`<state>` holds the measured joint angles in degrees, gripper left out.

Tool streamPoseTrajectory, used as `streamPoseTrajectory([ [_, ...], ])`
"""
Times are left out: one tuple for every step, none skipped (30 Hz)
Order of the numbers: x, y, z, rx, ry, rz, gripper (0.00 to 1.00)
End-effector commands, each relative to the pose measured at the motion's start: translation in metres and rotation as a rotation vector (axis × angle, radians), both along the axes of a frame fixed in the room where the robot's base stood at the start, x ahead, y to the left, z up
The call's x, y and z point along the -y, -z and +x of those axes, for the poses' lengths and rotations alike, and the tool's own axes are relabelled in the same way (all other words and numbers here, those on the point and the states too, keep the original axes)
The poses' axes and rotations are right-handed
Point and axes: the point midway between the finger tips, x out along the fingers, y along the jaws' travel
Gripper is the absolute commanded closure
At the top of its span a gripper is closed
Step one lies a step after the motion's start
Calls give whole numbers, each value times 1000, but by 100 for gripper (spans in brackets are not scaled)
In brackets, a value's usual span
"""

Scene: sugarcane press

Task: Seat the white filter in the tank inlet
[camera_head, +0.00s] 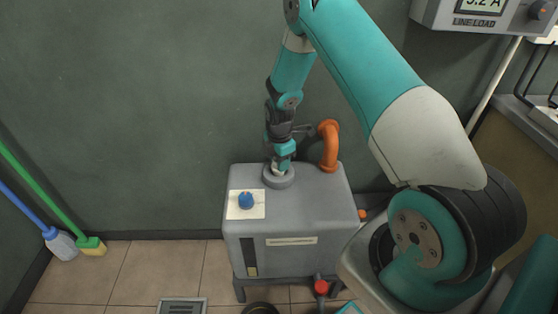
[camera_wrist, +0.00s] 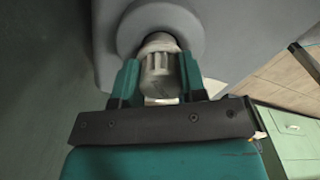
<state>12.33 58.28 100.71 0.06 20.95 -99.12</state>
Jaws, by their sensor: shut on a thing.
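The grey tank (camera_head: 290,222) stands on the floor against the wall. Its inlet is a round raised collar (camera_head: 279,179) on the tank's top, which also shows in the wrist view (camera_wrist: 128,38). My gripper (camera_head: 281,165) points down right above the collar. In the wrist view its two teal fingers (camera_wrist: 160,82) are shut on the white filter (camera_wrist: 158,66). The filter's far end is at the collar's opening. I cannot tell how deep it sits there.
An orange curved pipe (camera_head: 329,146) rises from the tank top just right of the inlet. A blue knob (camera_head: 245,200) on a white plate sits at the front left of the top. A red valve (camera_head: 321,287) is below. Brooms (camera_head: 89,243) lean at the left.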

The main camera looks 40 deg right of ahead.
Motion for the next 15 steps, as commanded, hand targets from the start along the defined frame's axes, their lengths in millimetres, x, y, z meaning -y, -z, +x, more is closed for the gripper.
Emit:
streamPoseTrajectory([
  [0, 0, 0, 0, 0, 0, 85],
  [0, 0, 0, 0, 0, 0, 85],
  [0, 0, 0, 0, 0, 0, 85],
  [0, 1, 0, 0, 0, 0, 85],
  [0, 1, 0, 0, 0, 0, 85],
  [0, 2, 0, 0, 0, 0, 85],
  [0, 2, 0, 0, 0, 0, 85],
  [0, 3, 0, 0, 0, 0, 85],
  [0, 4, 0, 0, 0, 0, 85],
  [0, 4, 0, 0, 0, 0, 85],
  [0, 5, 0, 0, 0, 0, 85],
  [0, 6, 0, 0, 0, 0, 85],
  [0, 6, 0, 0, 0, 0, 85],
  [0, 7, 0, 0, 0, 0, 85],
  [0, 8, 0, 0, 0, 0, 85],
])
